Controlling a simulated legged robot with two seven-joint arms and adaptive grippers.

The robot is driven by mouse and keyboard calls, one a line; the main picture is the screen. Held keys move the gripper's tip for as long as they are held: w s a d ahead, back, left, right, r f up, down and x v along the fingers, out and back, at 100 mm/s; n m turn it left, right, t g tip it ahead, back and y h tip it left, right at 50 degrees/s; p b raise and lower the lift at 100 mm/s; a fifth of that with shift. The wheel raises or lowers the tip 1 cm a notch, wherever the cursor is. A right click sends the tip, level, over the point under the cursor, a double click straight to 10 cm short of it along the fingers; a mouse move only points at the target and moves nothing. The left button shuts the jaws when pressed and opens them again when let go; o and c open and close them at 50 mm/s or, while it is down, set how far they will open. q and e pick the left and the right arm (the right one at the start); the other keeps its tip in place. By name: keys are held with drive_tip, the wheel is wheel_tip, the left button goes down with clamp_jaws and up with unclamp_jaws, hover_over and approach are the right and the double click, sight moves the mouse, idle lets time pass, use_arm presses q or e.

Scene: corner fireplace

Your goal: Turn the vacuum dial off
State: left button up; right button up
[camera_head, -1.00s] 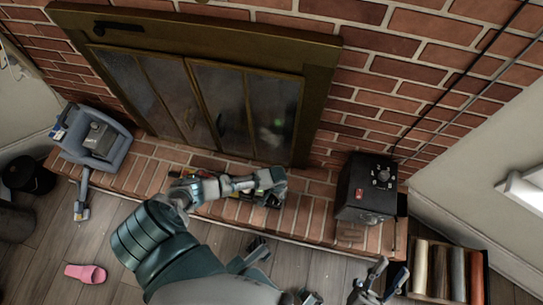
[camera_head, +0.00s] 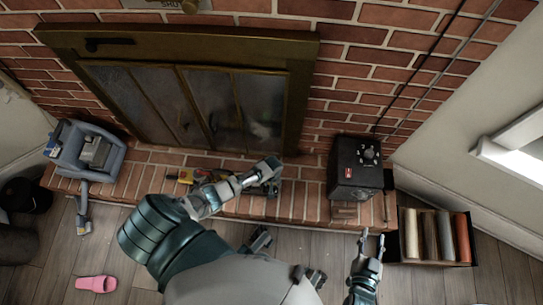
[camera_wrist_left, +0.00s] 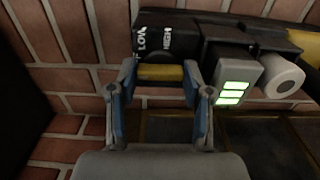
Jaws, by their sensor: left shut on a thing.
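The black handheld vacuum (camera_head: 268,189) lies on the brick hearth in the head view, partly hidden by my left arm. In the left wrist view, its dark dial part (camera_wrist_left: 163,38) carries the words LOW and HIGH, with a yellow band (camera_wrist_left: 160,72) below. A grey panel (camera_wrist_left: 236,82) beside it shows lit green bars. My left gripper (camera_wrist_left: 160,92) is shut on the dial part, one finger on each side. It also shows small in the head view (camera_head: 268,170). My right gripper (camera_head: 371,238) is open and empty, low on the right, away from the vacuum.
A black box with a knob (camera_head: 357,168) stands on the hearth to the right. A crate of rolls (camera_head: 408,238) is on the floor beyond it. A grey-blue appliance (camera_head: 88,152) sits at the left. A pink slipper (camera_head: 96,284) lies on the wooden floor. The glass-door fireplace is behind.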

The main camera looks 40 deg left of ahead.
use_arm(q)
drive_tip(key=o, duration=1.2)
drive_tip(key=shift+c, duration=0.2)
drive_tip(key=shift+r, duration=0.25)
wheel_tip(320, 180, up, 11)
drive_tip(key=shift+r, duration=0.15)
